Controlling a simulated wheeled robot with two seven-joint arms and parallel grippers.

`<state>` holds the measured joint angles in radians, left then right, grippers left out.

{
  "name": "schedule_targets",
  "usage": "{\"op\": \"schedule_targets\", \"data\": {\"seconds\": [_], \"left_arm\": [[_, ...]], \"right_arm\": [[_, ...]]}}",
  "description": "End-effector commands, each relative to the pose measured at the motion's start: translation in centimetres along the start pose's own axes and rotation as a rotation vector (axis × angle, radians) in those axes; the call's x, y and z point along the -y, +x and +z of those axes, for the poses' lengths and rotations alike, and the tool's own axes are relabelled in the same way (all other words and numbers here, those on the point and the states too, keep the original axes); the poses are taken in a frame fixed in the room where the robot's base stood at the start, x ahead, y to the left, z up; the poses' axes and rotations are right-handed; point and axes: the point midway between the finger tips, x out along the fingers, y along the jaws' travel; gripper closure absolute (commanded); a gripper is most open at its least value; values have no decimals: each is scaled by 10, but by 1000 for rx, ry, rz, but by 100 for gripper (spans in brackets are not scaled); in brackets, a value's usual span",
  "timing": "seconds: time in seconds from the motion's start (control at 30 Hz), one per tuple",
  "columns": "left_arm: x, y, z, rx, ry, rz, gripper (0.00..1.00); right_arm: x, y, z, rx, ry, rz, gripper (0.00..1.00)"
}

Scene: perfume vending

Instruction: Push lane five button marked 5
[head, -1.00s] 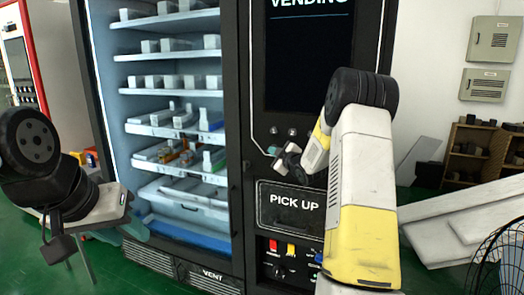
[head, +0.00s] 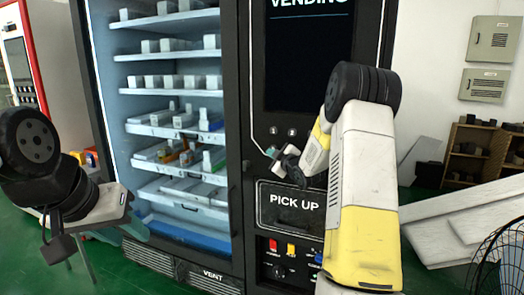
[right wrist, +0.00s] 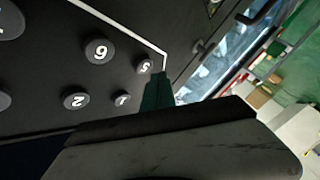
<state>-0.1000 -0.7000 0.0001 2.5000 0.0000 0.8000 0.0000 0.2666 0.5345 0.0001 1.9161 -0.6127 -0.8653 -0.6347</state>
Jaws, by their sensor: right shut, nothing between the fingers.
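The lane five button (right wrist: 145,65) is a small grey round button marked 5, on the dark panel in the right wrist view. It sits beside the white corner line. My right gripper (right wrist: 158,88) is shut and empty, its dark green fingertips just beside button 5 in that view; I cannot tell whether they touch. In the head view my right gripper (head: 272,152) is at the vending machine's panel, above the pick-up door, and hides part of the button area. My left gripper (head: 134,228) hangs low at the left, away from the panel; its finger opening is unclear.
Neighbouring buttons marked 6 (right wrist: 98,51), 2 (right wrist: 76,100) and 1 (right wrist: 122,98) lie close by. The pick-up door (head: 291,208) is below the right gripper. Glass-fronted shelves (head: 178,82) stand to its left.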

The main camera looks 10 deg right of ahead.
Motion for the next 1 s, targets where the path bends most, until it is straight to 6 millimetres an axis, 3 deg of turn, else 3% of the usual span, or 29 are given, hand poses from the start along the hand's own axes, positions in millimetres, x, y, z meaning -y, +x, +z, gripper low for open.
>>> {"op": "schedule_targets", "data": {"seconds": [0.47,1.0], "left_arm": [[0,0,0,0,0,0,64],[0,0,0,0,0,0,64]], "right_arm": [[22,-30,-22,-1,0,0,100],[23,-32,-23,-1,0,0,100]]}}
